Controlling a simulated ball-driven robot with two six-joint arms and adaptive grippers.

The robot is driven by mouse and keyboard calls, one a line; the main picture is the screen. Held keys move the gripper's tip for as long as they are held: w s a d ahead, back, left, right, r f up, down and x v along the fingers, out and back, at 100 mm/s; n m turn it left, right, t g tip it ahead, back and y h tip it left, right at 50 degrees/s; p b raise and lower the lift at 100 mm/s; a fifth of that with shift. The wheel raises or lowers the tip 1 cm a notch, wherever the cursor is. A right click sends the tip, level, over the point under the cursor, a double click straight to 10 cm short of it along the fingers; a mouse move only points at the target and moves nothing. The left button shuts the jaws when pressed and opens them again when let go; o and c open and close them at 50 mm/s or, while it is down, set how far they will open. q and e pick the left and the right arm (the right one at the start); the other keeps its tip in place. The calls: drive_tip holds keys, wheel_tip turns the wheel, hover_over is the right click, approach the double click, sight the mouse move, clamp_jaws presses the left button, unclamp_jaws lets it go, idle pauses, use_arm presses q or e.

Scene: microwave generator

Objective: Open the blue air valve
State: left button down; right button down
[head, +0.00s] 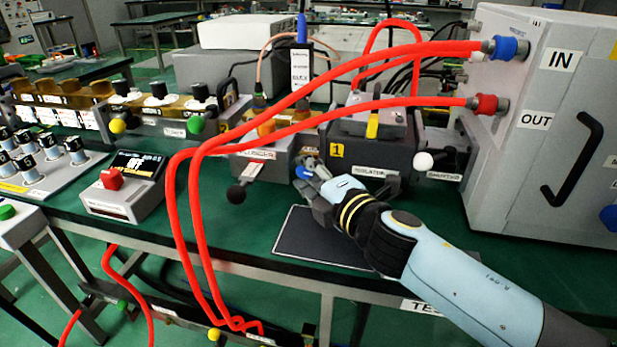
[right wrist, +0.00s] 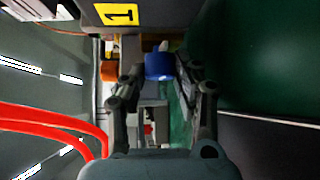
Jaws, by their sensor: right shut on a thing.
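The blue air valve knob (head: 304,172) sits at the front of the bench equipment, left of the block with the yellow "1" label. My right gripper (head: 310,176) reaches it from the lower right. In the right wrist view the blue knob (right wrist: 158,66) lies between the two fingers of my right gripper (right wrist: 160,75), which is shut on it. The fingers partly hide the knob in the head view. How far the valve is turned cannot be told. My left gripper is not in view.
Red hoses (head: 330,78) arch from the grey box (head: 545,110) across the bench and down its front. A dark mat (head: 318,240) lies below my right gripper.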

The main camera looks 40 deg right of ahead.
drive_tip(key=c, duration=1)
unclamp_jaws()
drive_tip(key=shift+s, duration=0.1)
drive_tip(key=s, duration=0.7)
drive_tip(key=s+a+r, duration=0.1)
drive_tip(key=s, duration=0.3)
drive_tip(key=shift+s, duration=0.35)
drive_tip(key=shift+s, duration=0.1)
